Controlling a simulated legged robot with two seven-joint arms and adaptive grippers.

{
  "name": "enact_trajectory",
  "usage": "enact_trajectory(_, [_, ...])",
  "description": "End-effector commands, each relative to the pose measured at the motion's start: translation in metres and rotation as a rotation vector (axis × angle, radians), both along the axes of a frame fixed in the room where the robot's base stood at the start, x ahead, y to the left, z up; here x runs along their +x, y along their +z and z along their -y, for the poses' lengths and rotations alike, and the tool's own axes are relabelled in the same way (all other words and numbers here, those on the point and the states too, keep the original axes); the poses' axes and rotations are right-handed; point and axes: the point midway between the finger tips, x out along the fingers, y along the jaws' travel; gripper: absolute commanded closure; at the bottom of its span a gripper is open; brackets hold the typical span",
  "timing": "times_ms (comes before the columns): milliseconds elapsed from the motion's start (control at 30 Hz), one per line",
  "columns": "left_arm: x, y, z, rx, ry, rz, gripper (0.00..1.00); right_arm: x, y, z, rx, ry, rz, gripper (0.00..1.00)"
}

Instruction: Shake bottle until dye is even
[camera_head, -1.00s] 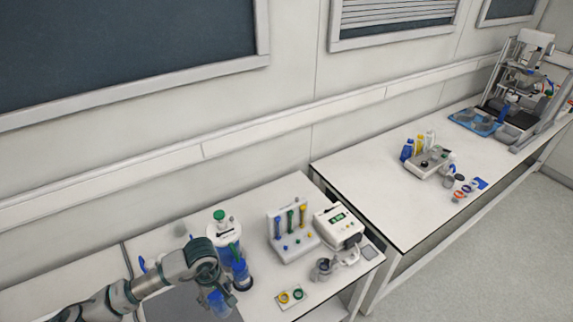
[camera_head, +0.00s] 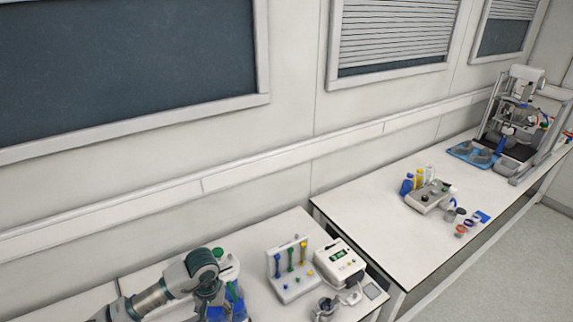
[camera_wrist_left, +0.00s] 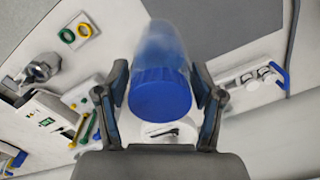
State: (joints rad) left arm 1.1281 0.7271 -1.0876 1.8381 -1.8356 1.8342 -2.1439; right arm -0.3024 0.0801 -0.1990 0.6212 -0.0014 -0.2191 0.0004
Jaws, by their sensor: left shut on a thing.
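A bottle with a blue ribbed cap and a translucent bluish body (camera_wrist_left: 160,92) is between the fingers of my left gripper (camera_wrist_left: 165,105) in the left wrist view. The gripper is shut on it. In the head view my left gripper (camera_head: 213,308) is at the bottom edge, and only a blue part of the bottle shows there. I cannot tell from these frames how evenly the dye is spread. My right gripper is not in view.
A rack with blue, green and yellow tubes (camera_head: 290,271) and a white device with a green display (camera_head: 339,262) stand right of my arm. A green-capped container (camera_head: 222,262) is close behind the gripper. A second bench (camera_head: 380,230) carries more equipment.

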Motion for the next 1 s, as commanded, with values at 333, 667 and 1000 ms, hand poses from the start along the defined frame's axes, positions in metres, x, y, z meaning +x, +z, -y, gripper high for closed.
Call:
enact_trajectory(333, [0.006,0.053,0.001,-0.007,0.001,0.032,0.84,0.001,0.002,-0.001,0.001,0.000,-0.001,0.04])
enact_trajectory(667, [0.005,-0.011,0.000,-0.006,0.002,0.026,0.84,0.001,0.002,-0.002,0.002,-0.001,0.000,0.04])
enact_trajectory(1000, [0.005,-0.011,0.000,-0.007,0.002,0.026,0.84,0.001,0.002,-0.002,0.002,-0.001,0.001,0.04])
